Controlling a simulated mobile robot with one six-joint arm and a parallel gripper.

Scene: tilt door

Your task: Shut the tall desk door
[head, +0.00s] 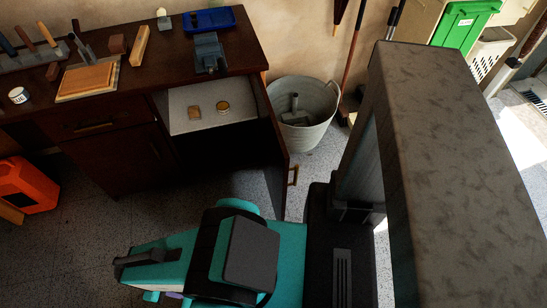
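The dark wooden desk (240,40) stands at the back left. Its tall door (277,150) is open, swung out toward me at the desk's right end and seen nearly edge-on. A brass-coloured handle (293,175) is near the door's free edge. My gripper (118,266) is low at the left end of my teal arm, pointing left, to the left of the door and in front of the desk. It looks apart from the door and handle. I cannot make out its finger gap. The bottom of the door is hidden behind my arm.
The open compartment has a pale shelf (225,120) holding two small items. A metal bucket (318,120) stands just right of the door. A green-fronted bin (463,28) stands at back right. Speckled floor in front of the desk is clear.

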